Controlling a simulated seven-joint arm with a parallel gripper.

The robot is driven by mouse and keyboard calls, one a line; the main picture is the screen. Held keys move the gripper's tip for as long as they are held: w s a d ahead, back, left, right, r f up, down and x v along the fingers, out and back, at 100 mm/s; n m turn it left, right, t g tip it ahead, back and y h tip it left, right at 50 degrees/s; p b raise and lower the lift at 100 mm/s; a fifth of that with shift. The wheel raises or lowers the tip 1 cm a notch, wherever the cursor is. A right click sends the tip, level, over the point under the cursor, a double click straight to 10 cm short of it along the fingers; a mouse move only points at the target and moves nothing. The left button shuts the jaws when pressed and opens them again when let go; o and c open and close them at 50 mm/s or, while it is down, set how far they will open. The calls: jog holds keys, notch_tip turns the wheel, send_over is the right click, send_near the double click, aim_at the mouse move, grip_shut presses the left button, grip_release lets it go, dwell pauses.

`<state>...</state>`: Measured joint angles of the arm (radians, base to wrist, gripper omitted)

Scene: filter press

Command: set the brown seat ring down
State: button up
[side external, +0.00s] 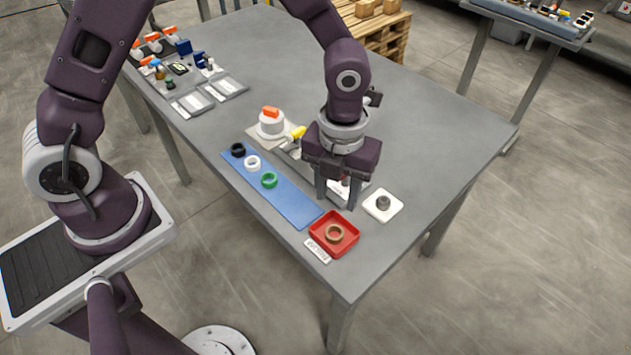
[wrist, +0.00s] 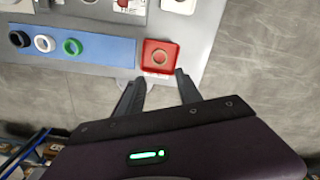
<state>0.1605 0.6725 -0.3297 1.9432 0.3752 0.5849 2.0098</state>
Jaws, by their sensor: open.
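The brown seat ring (side external: 334,234) lies in the red tray (side external: 314,234) near the table's front corner. In the wrist view the ring (wrist: 160,57) shows inside the red tray (wrist: 147,69), ahead of the fingertips. My gripper (side external: 337,203) is open and empty, with its fingers pointing down. It is above the table, apart from the ring, and appears behind the tray in the side view. Both open fingers also show in the wrist view (wrist: 160,78), with nothing between them.
A blue mat (side external: 290,203) beside the tray holds a black ring (side external: 238,149), a white ring (side external: 252,163) and a green ring (side external: 269,180). A white pad (side external: 396,209) with a grey part (side external: 383,203) stands right of my gripper. A label card (side external: 317,251) lies before the tray.

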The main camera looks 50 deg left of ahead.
jog(key=s+a+r+n+t, duration=0.25)
jog(key=a+r+n, duration=0.25)
jog(key=r+n, duration=0.35)
jog(key=s+a+r+n+t, duration=0.1)
jog(key=s+a+r+n, duration=0.35)
jog(key=r+n, duration=0.4)
jog(key=s+a+r+n+t, duration=0.1)
jog(key=s+r+n, duration=0.1)
jog(key=s+n, duration=0.3)
jog(key=s+a+r+n+t, duration=0.1)
jog(key=s+a+r+n, duration=0.1)
jog(key=s+n, duration=0.3)
jog(key=n, duration=0.4)
jog(key=shift+a+r, duration=0.3)
jog(key=shift+r, duration=0.05)
